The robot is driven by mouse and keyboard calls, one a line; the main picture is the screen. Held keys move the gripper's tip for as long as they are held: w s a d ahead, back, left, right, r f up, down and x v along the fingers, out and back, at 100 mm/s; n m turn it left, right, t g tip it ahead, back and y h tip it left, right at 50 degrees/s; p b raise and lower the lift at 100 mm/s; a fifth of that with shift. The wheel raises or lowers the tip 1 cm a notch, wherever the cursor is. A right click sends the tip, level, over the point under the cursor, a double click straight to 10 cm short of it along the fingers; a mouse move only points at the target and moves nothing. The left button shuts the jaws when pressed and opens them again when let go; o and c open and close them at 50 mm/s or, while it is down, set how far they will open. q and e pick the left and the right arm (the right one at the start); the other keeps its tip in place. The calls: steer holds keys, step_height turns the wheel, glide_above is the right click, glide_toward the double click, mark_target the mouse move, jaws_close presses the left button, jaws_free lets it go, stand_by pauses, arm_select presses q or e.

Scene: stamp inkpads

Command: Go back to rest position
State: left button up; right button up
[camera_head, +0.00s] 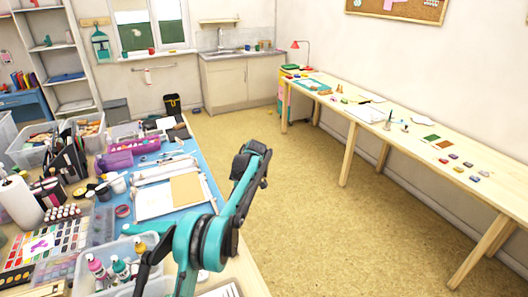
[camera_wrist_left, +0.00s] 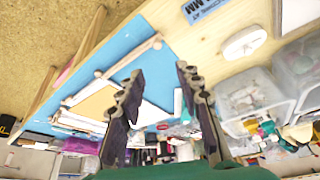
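My left gripper (camera_wrist_left: 160,74) is open in the left wrist view. Its two dark fingers stand apart with nothing held between them, above the table with the blue mat (camera_wrist_left: 105,62). In the head view a teal and black arm of mine rises from the bottom centre, over the table's right edge. It ends in a dark part near the middle of the picture. I cannot make out whether that part is a gripper or a joint, nor the fingers of my right gripper. The task names no object.
The blue mat (camera_head: 205,165) carries a white board with a tan sheet (camera_head: 186,189). Paints, bottles and clear bins (camera_head: 30,147) crowd the table's left side. A long wooden table (camera_head: 345,140) with inkpads runs along the right wall. The floor (camera_head: 330,230) between is clear.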

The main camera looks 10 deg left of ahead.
arm_select(q)
steer(key=s+d+r+m+t+h, duration=0.2)
steer(key=s+d+r+m+t, duration=0.2)
steer(key=s+r+m, duration=0.8)
steer(key=s+d+f+m+t, duration=0.1)
steer(key=s+m, duration=0.1)
steer(key=s, duration=0.6)
steer(key=s+d+f+m+t+h, duration=0.1)
steer(key=s+d+f+m, duration=0.1)
steer(key=s, duration=0.6)
steer(key=s+d+f+m+t+h, duration=0.1)
steer(key=s+m, duration=0.3)
steer(key=s, duration=0.5)
steer(key=shift+d+f+t, duration=0.3)
steer(key=shift+d+t, duration=0.2)
steer(key=shift+d, duration=0.1)
steer(key=shift+s, duration=0.1)
